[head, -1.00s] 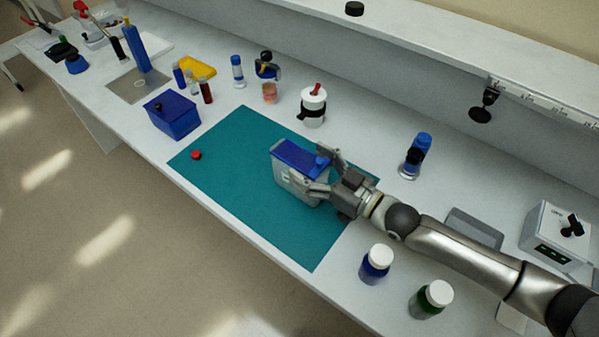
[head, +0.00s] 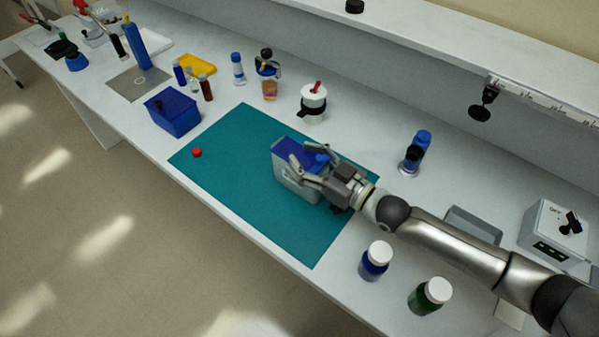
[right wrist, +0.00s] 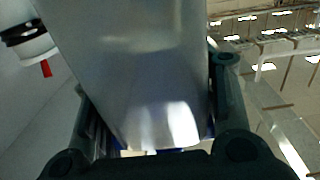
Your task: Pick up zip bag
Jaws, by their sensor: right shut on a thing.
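A grey, box-like thing with a blue top (head: 287,185) sits at the right part of the teal mat (head: 240,200). Nothing else on the mat looks like a bag, and I cannot tell whether this is the zip bag. My right gripper (head: 298,172) reaches it from the right, with its fingers at its upper part, shut on it. In the right wrist view a smooth grey face (right wrist: 150,75) fills the space between the two fingers, with a little blue at the bottom edge. I cannot tell whether it is lifted off the mat. My left gripper is out of view.
A small red piece (head: 197,153) lies on the mat's left part. A blue box (head: 172,115) stands beyond the mat's left edge, a white jar (head: 313,103) behind it. Two white-capped bottles (head: 376,260) (head: 431,296) stand near the front edge, below my right arm.

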